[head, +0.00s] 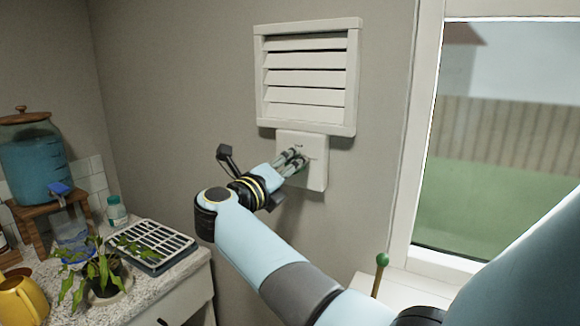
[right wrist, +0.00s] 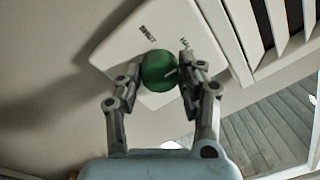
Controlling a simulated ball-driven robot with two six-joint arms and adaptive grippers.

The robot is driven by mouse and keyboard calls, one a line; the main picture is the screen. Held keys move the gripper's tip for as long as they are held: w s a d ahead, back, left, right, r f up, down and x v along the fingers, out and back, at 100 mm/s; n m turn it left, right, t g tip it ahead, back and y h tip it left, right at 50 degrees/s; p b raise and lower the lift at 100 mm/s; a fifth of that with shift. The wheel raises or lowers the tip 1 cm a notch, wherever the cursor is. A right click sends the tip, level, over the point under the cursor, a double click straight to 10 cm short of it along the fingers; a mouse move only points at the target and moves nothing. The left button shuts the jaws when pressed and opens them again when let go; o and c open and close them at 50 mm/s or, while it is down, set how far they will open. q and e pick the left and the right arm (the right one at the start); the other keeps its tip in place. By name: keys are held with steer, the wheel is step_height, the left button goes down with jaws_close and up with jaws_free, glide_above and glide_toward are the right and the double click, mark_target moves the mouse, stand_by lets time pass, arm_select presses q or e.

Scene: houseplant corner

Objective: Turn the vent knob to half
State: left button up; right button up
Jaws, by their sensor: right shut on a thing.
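The vent knob (right wrist: 158,72) is a round green knob on a white plate (right wrist: 112,42), with a pale line on its face. Small dark labels are printed on the plate beside the knob; I cannot read them surely. In the head view the plate (head: 317,178) is on the wall just below the white louvred vent (head: 308,78), and my gripper hides the knob. My right gripper (head: 300,158) reaches the plate from the left. In the right wrist view its two fingers (right wrist: 160,74) are shut on the knob, one on each side. My left gripper is not in view.
A window (head: 500,130) is to the right.

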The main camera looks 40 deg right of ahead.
steer(key=o, duration=1.2)
steer(key=shift+a, duration=0.1)
steer(key=shift+c, duration=0.2)
steer(key=shift+r, duration=0.1)
step_height(320, 180, up, 10)
steer(key=shift+w+f, duration=0.1)
